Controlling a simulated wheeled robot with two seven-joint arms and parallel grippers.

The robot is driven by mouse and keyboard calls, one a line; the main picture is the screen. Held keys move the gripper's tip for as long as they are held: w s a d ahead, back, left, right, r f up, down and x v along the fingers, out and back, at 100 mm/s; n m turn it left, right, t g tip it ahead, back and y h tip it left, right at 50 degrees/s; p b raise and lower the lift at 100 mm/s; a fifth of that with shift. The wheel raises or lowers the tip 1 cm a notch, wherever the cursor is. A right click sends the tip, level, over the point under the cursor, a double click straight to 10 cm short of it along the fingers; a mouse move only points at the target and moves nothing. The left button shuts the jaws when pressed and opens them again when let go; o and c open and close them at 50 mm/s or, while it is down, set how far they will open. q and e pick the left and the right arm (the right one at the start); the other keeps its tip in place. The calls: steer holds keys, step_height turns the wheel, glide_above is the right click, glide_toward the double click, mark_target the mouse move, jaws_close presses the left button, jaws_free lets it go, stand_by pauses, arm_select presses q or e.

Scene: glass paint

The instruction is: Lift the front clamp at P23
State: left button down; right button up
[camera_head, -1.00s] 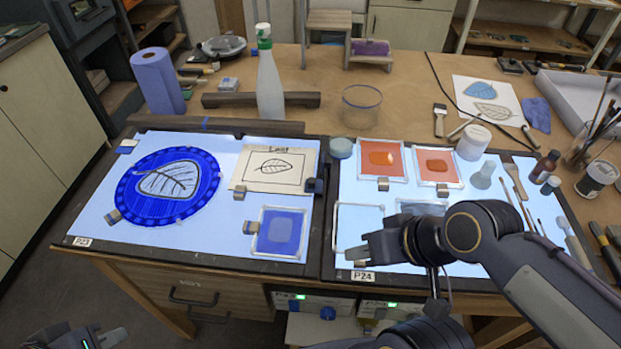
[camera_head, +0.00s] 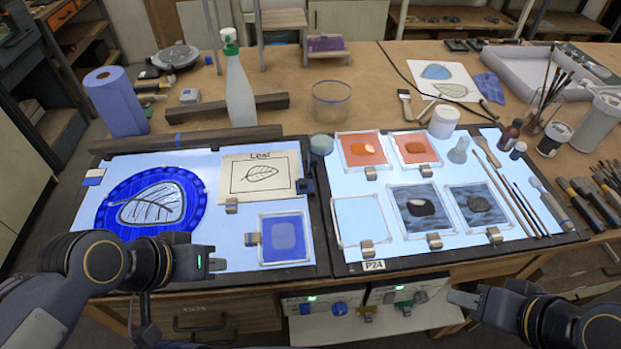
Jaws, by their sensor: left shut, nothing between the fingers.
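The P23 light panel (camera_head: 226,168) is the lit one on the left; its label is hidden now. A round blue glass disc (camera_head: 106,212) with a leaf shape lies on it. The small clamp at the disc's front left is hidden, with my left arm covering that area. Other small clamps on this panel are under the leaf card (camera_head: 231,206) and at the left of the blue square glass (camera_head: 252,240). My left gripper (camera_head: 214,263) is shut and empty over the panel's front edge, left of the blue square. My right gripper (camera_head: 456,298) is in front of the P24 panel, its jaws unclear.
The P24 panel (camera_head: 362,255) on the right holds framed glass pieces, several clamps, brushes and small bottles. A green-capped bottle (camera_head: 239,92), a blue paper roll (camera_head: 117,103) and a glass bowl (camera_head: 331,101) stand behind the panels. Wooden bars lie behind P23.

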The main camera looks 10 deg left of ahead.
arm_select(q)
steer(key=w+a+f+b, duration=0.1)
steer(key=w+b, duration=1.4)
steer(key=w, duration=0.6)
steer(key=shift+t+h, duration=0.3)
steer(key=shift+f, duration=0.1)
glide_toward(297, 185)
steer(key=f, duration=0.1)
steer(key=w+a+f, duration=0.1)
steer(key=f, duration=0.2)
steer(key=shift+w+a+f, duration=0.35)
steer(key=shift+a, duration=0.05)
steer(key=d, duration=0.2)
steer(key=shift+w+d+r, duration=0.25)
steer(key=shift+w+d, duration=0.05)
steer(key=shift+w, duration=0.05)
steer(key=shift+w+d, duration=0.2)
steer(key=shift+d, duration=0.4)
